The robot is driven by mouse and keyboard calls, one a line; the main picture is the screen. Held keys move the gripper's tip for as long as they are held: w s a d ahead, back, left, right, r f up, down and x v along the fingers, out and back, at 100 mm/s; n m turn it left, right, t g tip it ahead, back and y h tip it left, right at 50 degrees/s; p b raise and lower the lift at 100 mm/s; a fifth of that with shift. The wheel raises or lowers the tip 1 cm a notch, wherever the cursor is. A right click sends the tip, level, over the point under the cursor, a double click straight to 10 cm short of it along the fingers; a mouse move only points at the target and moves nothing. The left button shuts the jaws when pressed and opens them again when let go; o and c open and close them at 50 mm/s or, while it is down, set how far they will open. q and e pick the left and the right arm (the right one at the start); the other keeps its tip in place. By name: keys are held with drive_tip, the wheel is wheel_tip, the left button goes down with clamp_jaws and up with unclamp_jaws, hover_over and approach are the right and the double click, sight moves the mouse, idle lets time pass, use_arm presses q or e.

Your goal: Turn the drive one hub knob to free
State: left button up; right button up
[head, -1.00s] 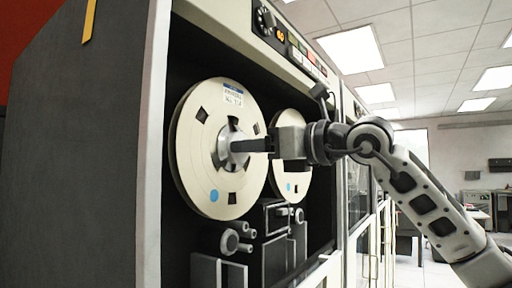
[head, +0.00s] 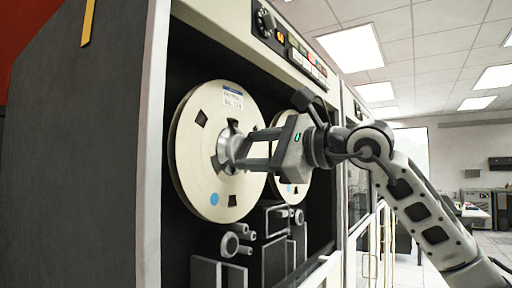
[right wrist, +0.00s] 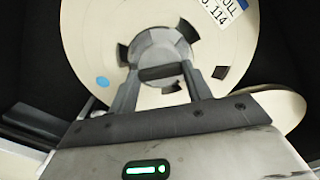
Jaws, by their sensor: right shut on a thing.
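The front tape reel (head: 208,160) is a cream disc with dark cutouts, a blue dot and a printed label, mounted in the open drive cabinet. Its grey hub knob (head: 224,149) is at the reel's centre. My right gripper (head: 236,151) reaches in from the right with its fingers at the knob. In the right wrist view the two fingers (right wrist: 160,78) are on either side of the knob's dark bar (right wrist: 163,73), shut on it. The reel also fills the top of that view (right wrist: 95,35). My left gripper is not in view.
A second reel (head: 291,187) sits just behind the first, close to my gripper. Tape guides and dark blocks (head: 270,240) stand below the reels. The cabinet's side wall (head: 152,150) and the control panel (head: 290,42) border the opening.

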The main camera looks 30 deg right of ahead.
drive_tip(key=n, duration=0.3)
drive_tip(key=shift+n+p, duration=0.3)
drive_tip(key=shift+p, duration=0.05)
drive_tip(key=shift+n+p, duration=0.3)
drive_tip(key=shift+n, duration=1.5)
drive_tip(key=o, duration=1)
